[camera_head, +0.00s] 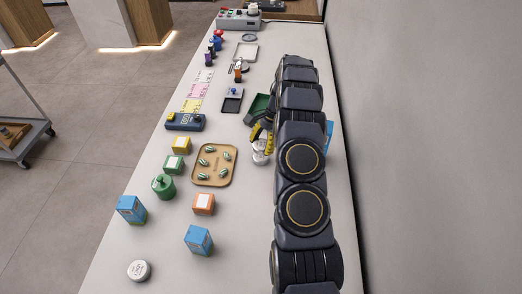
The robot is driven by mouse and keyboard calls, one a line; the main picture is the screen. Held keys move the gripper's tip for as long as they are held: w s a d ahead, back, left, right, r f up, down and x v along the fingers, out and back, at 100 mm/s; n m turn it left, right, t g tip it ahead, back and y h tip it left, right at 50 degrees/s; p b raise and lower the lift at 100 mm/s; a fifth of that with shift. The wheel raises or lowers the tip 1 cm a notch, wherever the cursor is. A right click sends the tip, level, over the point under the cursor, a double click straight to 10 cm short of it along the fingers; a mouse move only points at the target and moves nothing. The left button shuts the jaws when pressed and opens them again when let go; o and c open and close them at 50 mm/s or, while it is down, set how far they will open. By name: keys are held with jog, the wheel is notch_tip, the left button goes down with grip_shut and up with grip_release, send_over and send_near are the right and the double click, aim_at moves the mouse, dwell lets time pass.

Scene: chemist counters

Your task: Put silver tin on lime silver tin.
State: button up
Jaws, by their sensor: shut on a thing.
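My gripper (262,142), with yellow fingers, is past the tan tray at the right side of the counter. It is shut on a small pale silver tin (258,146), partly hidden by the fingers. Another pale round tin-like shape (261,158) shows just below it in the picture. The two overlap in this view, and I cannot tell whether they touch or which has a lime marking. A separate round silver-white tin (139,270) lies flat at the near left of the counter, well away from my gripper.
A tan tray (233,151) with several green-striped pieces lies left of my gripper. A dark green bin (257,106) stands just beyond it. Blue, orange, yellow and green boxes and a green canister (163,186) stand nearer. The wall runs along the right.

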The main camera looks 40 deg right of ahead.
aim_at(261, 151)
jog(key=shift+w+d+f, duration=0.15)
jog(key=shift+w+f, duration=0.1)
jog(key=shift+f, duration=1.65)
jog(key=o, duration=1)
jog(key=shift+f, duration=0.15)
